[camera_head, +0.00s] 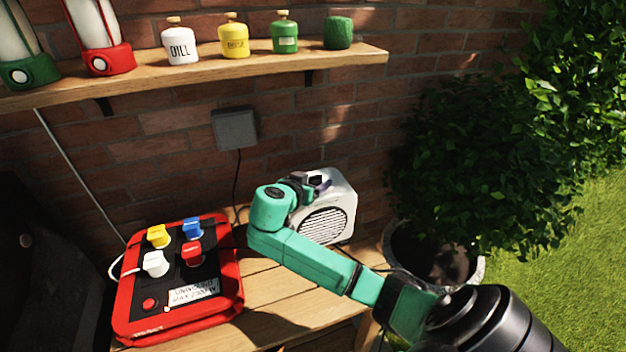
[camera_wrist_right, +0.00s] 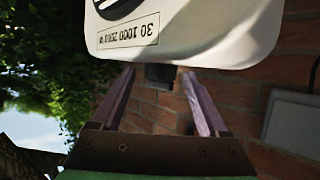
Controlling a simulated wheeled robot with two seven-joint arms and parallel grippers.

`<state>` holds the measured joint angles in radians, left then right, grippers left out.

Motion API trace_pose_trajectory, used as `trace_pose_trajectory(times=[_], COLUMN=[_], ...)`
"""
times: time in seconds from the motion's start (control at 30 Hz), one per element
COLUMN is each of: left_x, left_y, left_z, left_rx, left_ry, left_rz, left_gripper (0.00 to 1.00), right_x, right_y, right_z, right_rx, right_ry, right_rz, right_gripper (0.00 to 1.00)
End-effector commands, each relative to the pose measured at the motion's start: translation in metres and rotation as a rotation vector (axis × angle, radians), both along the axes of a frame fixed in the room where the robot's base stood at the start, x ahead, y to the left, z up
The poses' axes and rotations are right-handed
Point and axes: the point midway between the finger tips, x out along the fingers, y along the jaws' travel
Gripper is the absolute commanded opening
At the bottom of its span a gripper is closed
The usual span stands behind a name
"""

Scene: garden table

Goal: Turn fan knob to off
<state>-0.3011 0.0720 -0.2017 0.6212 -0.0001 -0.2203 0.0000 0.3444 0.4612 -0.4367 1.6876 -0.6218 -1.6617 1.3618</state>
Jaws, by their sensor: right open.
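The white fan (camera_head: 345,205), a boxy unit with a round slatted grille, stands on the wooden table by the brick wall. My right gripper (camera_head: 318,182) is at the fan's upper left, and my teal arm hides part of the fan. In the right wrist view, the gripper (camera_wrist_right: 158,74) is open with nothing held between its fingers. The fan's pale body (camera_wrist_right: 215,40) fills the top there, with an upside-down label (camera_wrist_right: 130,31) of numbers. My left gripper is out of view.
A red box (camera_head: 135,318) with coloured plugs stands left on the table (camera_head: 275,325). A shelf (camera_head: 215,68) with jars and lanterns runs above. A grey wall box (camera_head: 234,129) has a cable hanging down. A potted bush (camera_head: 455,180) is at right.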

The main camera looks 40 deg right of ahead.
Motion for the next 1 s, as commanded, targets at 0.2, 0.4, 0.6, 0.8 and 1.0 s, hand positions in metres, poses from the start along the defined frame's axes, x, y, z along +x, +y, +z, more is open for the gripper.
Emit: trace_pose_trajectory(times=[0.2, 0.4, 0.6, 0.8, 1.0], left_x=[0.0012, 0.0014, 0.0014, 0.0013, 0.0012], left_y=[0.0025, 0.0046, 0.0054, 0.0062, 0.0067], left_z=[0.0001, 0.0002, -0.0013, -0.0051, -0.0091], left_rx=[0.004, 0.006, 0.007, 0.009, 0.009], left_ry=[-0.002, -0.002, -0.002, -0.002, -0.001], left_rz=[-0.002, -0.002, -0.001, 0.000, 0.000], left_gripper=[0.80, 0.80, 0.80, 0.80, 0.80], right_x=[-0.0002, -0.0004, -0.0009, -0.0021, -0.0046], right_y=[0.0004, 0.0005, 0.0002, -0.0005, -0.0021], right_z=[0.0000, -0.0002, -0.0016, -0.0034, -0.0036], right_rx=[0.000, -0.001, 0.003, 0.005, 0.005], right_ry=[0.001, 0.001, 0.004, 0.005, 0.005], right_rz=[0.000, 0.002, 0.031, 0.123, 0.275], right_gripper=[0.24, 0.00, 0.00, 0.00, 0.00])
